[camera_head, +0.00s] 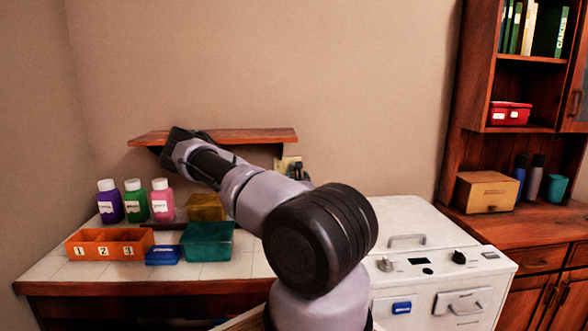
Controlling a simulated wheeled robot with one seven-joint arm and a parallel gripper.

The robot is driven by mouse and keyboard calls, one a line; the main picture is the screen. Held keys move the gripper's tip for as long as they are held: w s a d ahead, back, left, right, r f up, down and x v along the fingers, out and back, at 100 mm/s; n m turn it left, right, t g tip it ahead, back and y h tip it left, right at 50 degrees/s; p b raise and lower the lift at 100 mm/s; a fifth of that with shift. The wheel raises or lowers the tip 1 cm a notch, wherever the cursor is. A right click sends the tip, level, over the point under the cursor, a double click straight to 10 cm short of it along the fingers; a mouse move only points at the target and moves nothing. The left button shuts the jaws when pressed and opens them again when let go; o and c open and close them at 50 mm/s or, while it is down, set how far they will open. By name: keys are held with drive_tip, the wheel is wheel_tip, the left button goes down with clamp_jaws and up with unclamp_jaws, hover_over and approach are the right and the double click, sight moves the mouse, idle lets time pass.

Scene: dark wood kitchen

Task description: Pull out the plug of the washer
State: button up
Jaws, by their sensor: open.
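The washer is a white unit (420,222) with a lid handle, knobs and a small dark display, standing right of the tiled counter. On the wall behind my arm is a small beige plate (288,162), like a socket plate. A dark object (297,172) sits at it and may be the plug; my arm partly covers this spot, and no cord can be made out. My arm reaches up and left. Its dark end, my gripper (182,138), is open in front of the wall shelf's left part, well left of the plate. Its fingers are hard to make out.
A wooden wall shelf (240,136) is behind my arm. The counter holds three bottles (135,201), an orange numbered tray (108,244), a blue box (163,255), a teal bin (207,242) and a yellow box (205,207). A wooden cabinet (480,150) stands right.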

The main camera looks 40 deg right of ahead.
sight(294, 167)
drive_tip(key=shift+n, duration=0.3)
drive_tip(key=shift+w, duration=0.1)
drive_tip(key=shift+x, duration=4.45)
drive_tip(key=shift+a, duration=0.1)
clamp_jaws()
drive_tip(key=shift+v, duration=2.95)
